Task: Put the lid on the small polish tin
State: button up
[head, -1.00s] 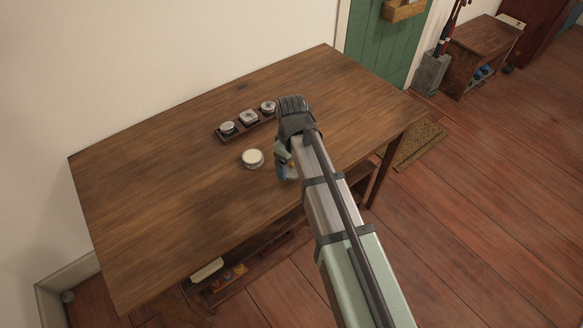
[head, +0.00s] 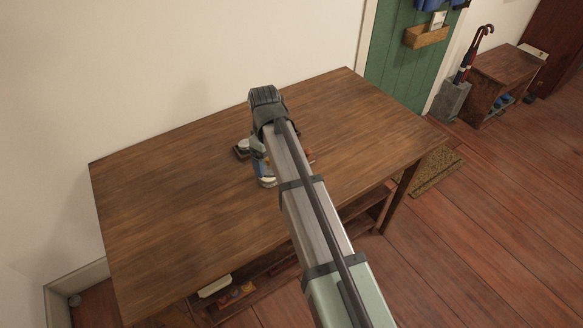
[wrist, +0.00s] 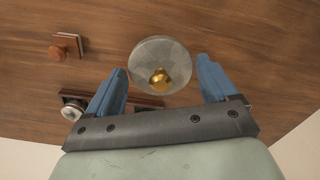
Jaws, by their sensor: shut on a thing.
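The lid is a grey round disc (wrist: 150,52) with a gold knob, between my two blue fingertips in the wrist view. My gripper (wrist: 163,68) is shut on its rim, one finger at each side. In the head view, my gripper (head: 264,172) points down over the middle of the table. A pale rim of the polish tin (head: 267,184) shows just below the fingers; the rest is hidden. In the wrist view, the lid hides what is under it. I cannot tell whether the lid touches the tin or hangs just above it.
A dark tray (wrist: 150,101) lies close by, partly behind my gripper, with a round metallic piece (wrist: 73,110) at one end. A small square piece with a brown knob (wrist: 66,46) lies apart on the table. The table's left part (head: 170,200) is clear.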

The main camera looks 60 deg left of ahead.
aim_at(268, 166)
jog(key=a, duration=0.2)
jog(key=shift+w+a+m, duration=0.35)
jog(key=shift+m, duration=0.05)
jog(key=shift+d, duration=0.1)
jog(key=shift+f, duration=0.2)
jog(key=shift+f, duration=2.65)
jog(key=shift+f, duration=0.65)
jog(key=o, duration=0.8)
jog(key=shift+r, duration=0.15)
notch_tip(268, 166, up, 14)
jog(key=shift+f, duration=0.2)
